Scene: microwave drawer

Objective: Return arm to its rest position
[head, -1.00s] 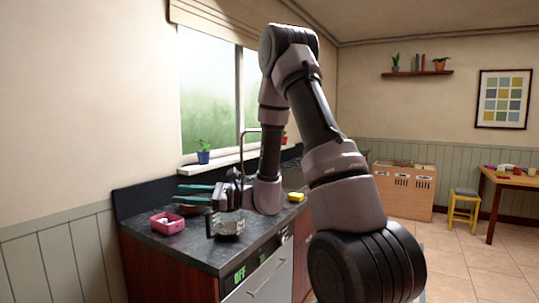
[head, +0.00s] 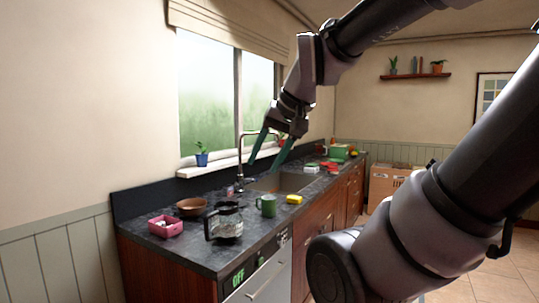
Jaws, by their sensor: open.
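My gripper (head: 269,148) is in the head view, raised above the counter (head: 180,247) near the sink and faucet. Its two teal fingers point down and to the left and are spread apart. Nothing shows between them except background. My arm runs from the gripper up to the upper right, then out of the picture, and comes back in at the lower right.
On the counter stand a glass coffee pot (head: 226,224), a pink container (head: 166,226), a brown bowl (head: 191,207), a green mug (head: 267,206) and a yellow sponge (head: 294,199). The faucet (head: 241,160) rises close to the gripper. A plant (head: 202,157) sits on the windowsill.

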